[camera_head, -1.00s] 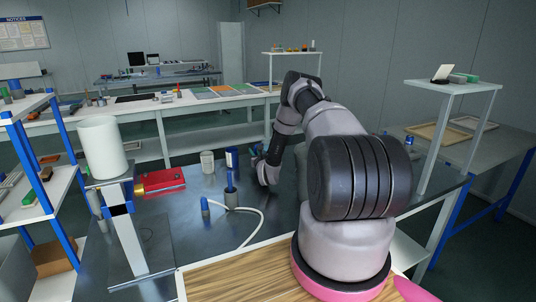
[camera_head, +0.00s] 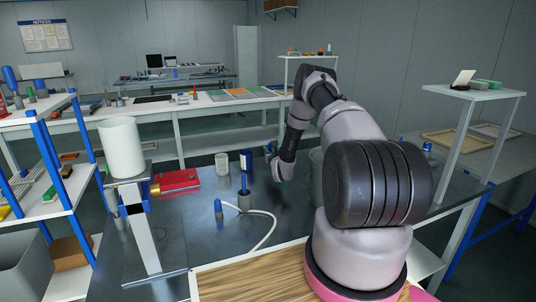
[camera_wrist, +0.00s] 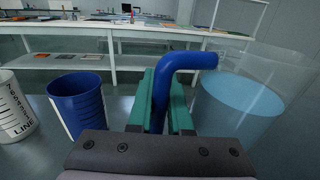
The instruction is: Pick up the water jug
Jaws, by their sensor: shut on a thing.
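The water jug is a clear container with light blue water (camera_wrist: 240,108) and a blue bent handle (camera_wrist: 185,62) at the right of the wrist view. My gripper (camera_wrist: 162,100) has its teal fingers on either side of the handle's upright part and is shut on it. The jug looks upright in the wrist view; its base is out of frame, so I cannot tell whether it touches the table. In the head view my arm hides most of the jug and the grip.
A blue cup (camera_wrist: 78,105) and a white marked cup (camera_wrist: 12,112) stand left of the jug. The metal bench (camera_head: 190,225) also holds a red case (camera_head: 178,180) and a white hose (camera_head: 268,228). A white cylinder (camera_head: 121,148) tops a stand at left. A raised shelf (camera_head: 470,92) stands at right.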

